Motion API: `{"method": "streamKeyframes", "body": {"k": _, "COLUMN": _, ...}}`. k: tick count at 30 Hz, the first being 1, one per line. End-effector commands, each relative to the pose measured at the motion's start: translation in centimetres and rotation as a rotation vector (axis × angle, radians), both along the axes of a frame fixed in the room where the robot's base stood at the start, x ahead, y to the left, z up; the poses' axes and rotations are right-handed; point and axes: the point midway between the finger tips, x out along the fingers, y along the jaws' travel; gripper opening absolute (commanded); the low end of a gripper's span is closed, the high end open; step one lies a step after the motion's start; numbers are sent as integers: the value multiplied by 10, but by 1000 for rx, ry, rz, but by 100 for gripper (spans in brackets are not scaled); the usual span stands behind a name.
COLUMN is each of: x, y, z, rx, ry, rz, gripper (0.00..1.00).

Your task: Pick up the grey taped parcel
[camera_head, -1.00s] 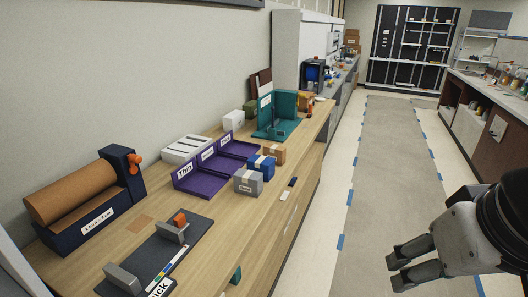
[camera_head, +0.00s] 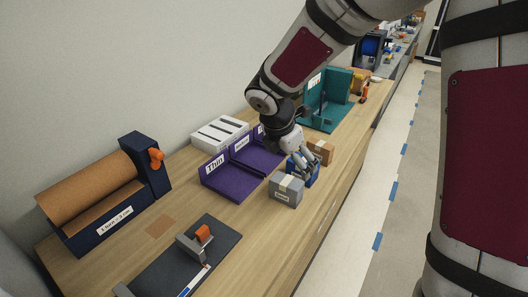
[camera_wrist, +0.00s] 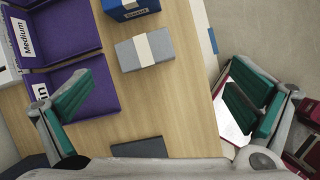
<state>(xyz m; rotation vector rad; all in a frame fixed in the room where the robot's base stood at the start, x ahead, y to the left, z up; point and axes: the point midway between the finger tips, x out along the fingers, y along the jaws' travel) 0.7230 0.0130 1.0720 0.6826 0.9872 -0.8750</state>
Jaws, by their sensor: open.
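The grey taped parcel (camera_head: 286,190) is a small grey box with a pale tape band and a label on its front. It stands upright on the wooden counter near its front edge. In the wrist view the parcel (camera_wrist: 145,51) lies ahead, between the lines of my two fingers, with bare wood around it. My gripper (camera_head: 302,158) is above and just behind the parcel in the head view, over the blue parcel. In the wrist view my gripper (camera_wrist: 160,100) shows its green-padded fingers wide apart, with nothing between them. It is not touching the grey parcel.
A blue parcel (camera_head: 310,178) stands close behind the grey one, and a brown parcel (camera_head: 321,149) beyond it. Purple labelled trays (camera_head: 229,187) lie to the left. A dark board with a stop (camera_head: 222,247) is nearer. A teal stand (camera_head: 322,117) is farther back.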

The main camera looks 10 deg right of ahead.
Motion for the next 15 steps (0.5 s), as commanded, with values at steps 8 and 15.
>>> {"method": "streamKeyframes", "body": {"k": 8, "x": 26, "y": 21, "z": -44, "rx": -40, "ry": 90, "rz": 283, "gripper": 100}}
{"method": "streamKeyframes", "body": {"k": 15, "x": 36, "y": 15, "z": -76, "rx": -43, "ry": 100, "rz": 307, "gripper": 100}}
